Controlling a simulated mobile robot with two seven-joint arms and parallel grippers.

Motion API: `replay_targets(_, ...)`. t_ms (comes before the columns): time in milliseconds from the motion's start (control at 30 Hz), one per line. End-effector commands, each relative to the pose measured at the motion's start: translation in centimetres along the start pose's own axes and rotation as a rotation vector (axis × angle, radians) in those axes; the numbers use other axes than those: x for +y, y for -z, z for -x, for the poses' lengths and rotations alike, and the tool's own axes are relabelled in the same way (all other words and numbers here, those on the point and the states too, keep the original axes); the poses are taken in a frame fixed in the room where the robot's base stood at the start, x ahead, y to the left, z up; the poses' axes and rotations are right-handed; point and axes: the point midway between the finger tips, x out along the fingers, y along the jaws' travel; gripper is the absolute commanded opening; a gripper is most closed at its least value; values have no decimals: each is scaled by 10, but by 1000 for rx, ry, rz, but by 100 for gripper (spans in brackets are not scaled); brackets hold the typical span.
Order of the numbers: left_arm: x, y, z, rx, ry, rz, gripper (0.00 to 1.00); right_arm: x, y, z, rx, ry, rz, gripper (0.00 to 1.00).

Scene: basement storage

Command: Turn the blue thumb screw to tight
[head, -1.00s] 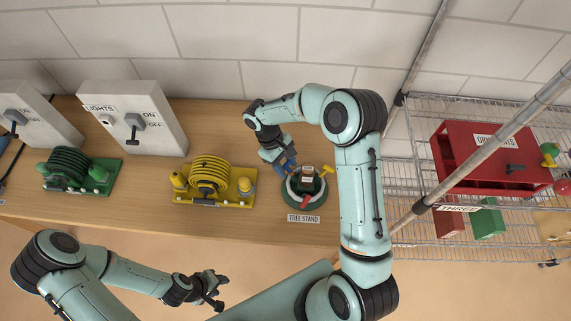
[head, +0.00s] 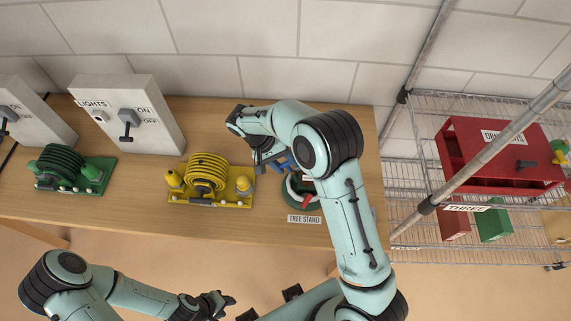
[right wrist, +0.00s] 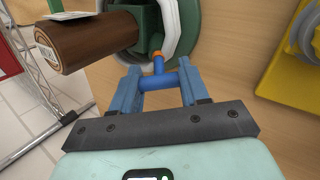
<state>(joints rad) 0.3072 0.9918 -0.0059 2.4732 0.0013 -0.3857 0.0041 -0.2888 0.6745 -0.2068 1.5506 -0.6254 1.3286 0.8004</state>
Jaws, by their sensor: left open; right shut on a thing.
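The blue thumb screw (right wrist: 158,80) is T-shaped, with an orange collar where its shaft meets the tree stand. The green and white tree stand (right wrist: 183,30) holds a brown trunk (right wrist: 98,42). In the head view the tree stand (head: 290,193) is at the right end of the bench, partly hidden by my right arm, with a red screw (head: 307,202) in front. My right gripper (right wrist: 159,82) is shut on the thumb screw's crossbar, one blue finger at each end. It also shows in the head view (head: 287,166). My left gripper (head: 230,299) is open and empty, in front of the bench.
A wire shelf (head: 410,180) with a red organizer (head: 490,155) stands to the right.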

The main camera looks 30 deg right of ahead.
Motion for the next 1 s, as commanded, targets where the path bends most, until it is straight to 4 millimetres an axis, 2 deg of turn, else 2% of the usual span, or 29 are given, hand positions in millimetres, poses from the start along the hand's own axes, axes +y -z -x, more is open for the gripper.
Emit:
replay_targets(400,-4,-4,-8,-6,2,2,43,0,1,2,5,-107,-381,14)
replay_targets(1000,-2,-2,-4,-3,1,1,43,1,2,2,5,-255,-908,14)
